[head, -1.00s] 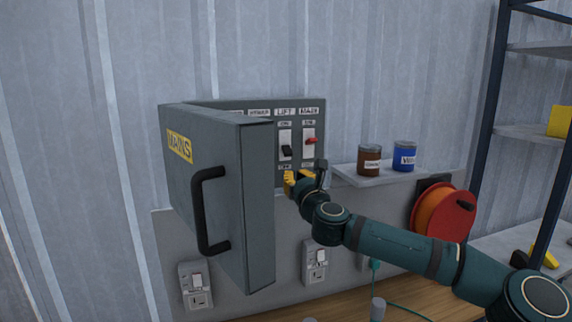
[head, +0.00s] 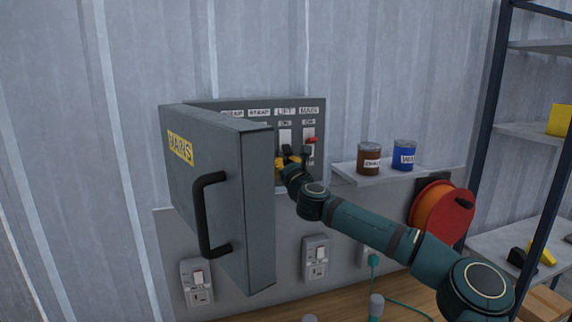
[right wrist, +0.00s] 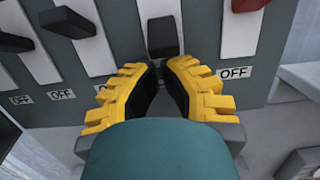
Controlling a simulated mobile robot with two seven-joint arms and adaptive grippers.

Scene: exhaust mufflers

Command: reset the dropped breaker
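The open breaker box (head: 315,178) hangs on the wall with labelled switches inside. The black LIFT lever (right wrist: 162,36) sits low on its white plate, lower than its neighbours; in the head view my gripper covers it. The red MAIN lever (head: 312,140) is just right of it and also shows in the right wrist view (right wrist: 245,5). My right gripper (head: 290,158) is at the panel under the LIFT lever. Its yellow fingers (right wrist: 161,68) are drawn together, with nothing visible held between them; contact with the lever cannot be told. My left gripper is out of view.
The box's grey door (head: 222,190), with a black handle (head: 201,215), stands open to the left and hides the left switches. A small shelf (head: 366,178) with a brown can (head: 369,160) and a blue can (head: 404,156) is to the right. An orange cable reel (head: 440,212) hangs beyond.

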